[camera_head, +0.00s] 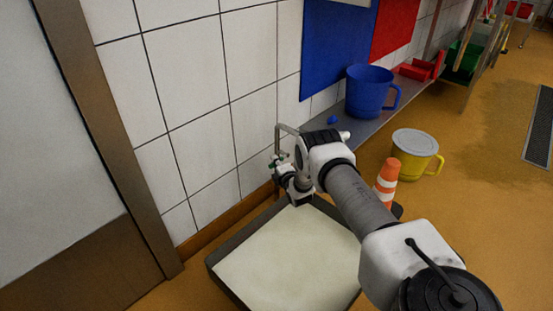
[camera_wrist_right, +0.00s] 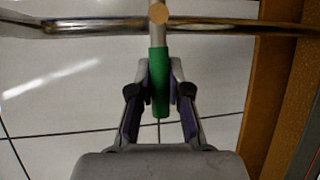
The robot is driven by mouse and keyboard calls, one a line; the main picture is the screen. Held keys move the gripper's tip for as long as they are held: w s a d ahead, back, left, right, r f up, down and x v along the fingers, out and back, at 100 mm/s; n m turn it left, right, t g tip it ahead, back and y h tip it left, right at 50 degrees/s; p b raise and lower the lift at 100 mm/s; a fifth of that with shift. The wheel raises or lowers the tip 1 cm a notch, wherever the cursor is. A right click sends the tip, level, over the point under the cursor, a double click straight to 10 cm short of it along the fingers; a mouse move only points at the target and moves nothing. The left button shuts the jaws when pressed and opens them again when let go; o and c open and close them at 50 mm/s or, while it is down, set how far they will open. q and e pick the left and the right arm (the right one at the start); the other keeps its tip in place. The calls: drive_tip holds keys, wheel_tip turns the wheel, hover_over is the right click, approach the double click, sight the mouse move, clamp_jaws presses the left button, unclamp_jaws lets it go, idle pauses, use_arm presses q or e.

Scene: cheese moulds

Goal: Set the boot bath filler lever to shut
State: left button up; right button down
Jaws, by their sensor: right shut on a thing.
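The boot bath (camera_head: 214,266) is a low dark-rimmed tray with a pale surface, on the floor against the tiled wall. Its filler pipe (camera_head: 284,126) is a bent metal tube by the wall. In the right wrist view the pipe (camera_wrist_right: 90,27) runs across the top. The lever there has a round brass-coloured pivot and a green grip (camera_wrist_right: 159,100), and it stands square to the pipe in the picture. My right gripper (camera_wrist_right: 160,75) is shut on the green grip, one finger on each side. In the head view my right gripper (camera_head: 277,164) is beside the wall and partly hides the lever. My left gripper is not in view.
A blue jug (camera_head: 368,92) stands on a metal shelf (camera_head: 372,125) along the wall. A yellow bucket (camera_head: 414,150) and an orange-and-white cone (camera_head: 387,178) stand on the floor, right of my arm. A door frame (camera_head: 100,130) is at left. The floor at right is largely clear.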

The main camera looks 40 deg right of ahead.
drive_tip(key=c, duration=1.1)
unclamp_jaws()
drive_tip(key=shift+r, duration=0.1)
drive_tip(key=v, duration=1.2)
